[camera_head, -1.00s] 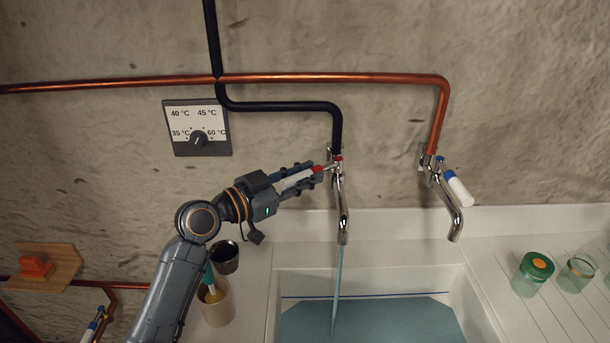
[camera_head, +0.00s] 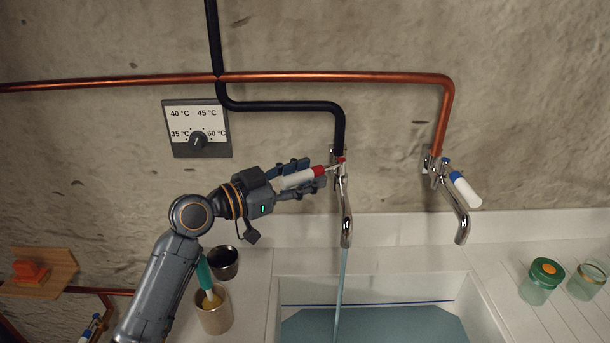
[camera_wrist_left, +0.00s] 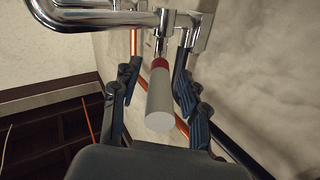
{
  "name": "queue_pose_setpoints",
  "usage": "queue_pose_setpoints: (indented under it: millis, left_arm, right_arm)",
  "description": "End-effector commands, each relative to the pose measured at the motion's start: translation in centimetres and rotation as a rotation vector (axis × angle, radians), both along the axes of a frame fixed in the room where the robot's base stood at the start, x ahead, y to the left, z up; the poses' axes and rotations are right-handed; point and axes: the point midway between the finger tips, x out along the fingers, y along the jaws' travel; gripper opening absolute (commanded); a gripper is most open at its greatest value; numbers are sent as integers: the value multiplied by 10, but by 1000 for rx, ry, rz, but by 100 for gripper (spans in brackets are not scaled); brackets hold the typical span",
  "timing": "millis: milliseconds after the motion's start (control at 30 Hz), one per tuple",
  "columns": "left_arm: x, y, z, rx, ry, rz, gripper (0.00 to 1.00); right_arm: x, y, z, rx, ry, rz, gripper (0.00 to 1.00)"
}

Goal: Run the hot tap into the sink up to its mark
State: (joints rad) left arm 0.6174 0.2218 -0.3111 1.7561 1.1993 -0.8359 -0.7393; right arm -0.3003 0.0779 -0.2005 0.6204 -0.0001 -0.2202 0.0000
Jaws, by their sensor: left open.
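The hot tap (camera_head: 345,205) has a white lever with a red band (camera_head: 298,180), and a stream of water (camera_head: 340,285) runs from its spout into the white sink (camera_head: 462,290). Bluish water (camera_head: 380,325) lies in the sink, its surface below the dark blue mark line (camera_head: 385,304) on the back wall. My left gripper (camera_head: 306,178) is open, with its fingers on either side of the lever. In the left wrist view the lever (camera_wrist_left: 159,100) stands between the two spread fingers; contact cannot be told. My right gripper is not in view.
A second tap (camera_head: 455,205) with a blue-banded lever is at right, with no water running. A dial panel (camera_head: 197,118) is on the wall. A dark cup (camera_head: 224,263) and a beige pot (camera_head: 214,318) stand left of the sink, jars (camera_head: 541,281) at right.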

Motion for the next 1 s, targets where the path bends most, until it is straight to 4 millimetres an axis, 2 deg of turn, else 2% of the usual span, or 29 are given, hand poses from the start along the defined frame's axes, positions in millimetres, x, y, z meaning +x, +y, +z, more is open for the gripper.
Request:
queue_pose_setpoints:
  millis: [133, 233, 500, 700, 1000]
  left_arm:
    - [-2, 4, 0, 0, 0, 1, 44]
    - [-9, 14, 0, 2, -1, 1, 44]
    - [-41, 61, -1, 5, 1, 2, 44]
    - [-60, 88, -1, 2, 2, 2, 44]
    - [-68, 99, 0, 0, 0, 0, 44]
  right_arm:
    - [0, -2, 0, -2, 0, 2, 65]
    - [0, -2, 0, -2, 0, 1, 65]
    - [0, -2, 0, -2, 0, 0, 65]
    - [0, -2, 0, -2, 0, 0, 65]
    - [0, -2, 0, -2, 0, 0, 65]
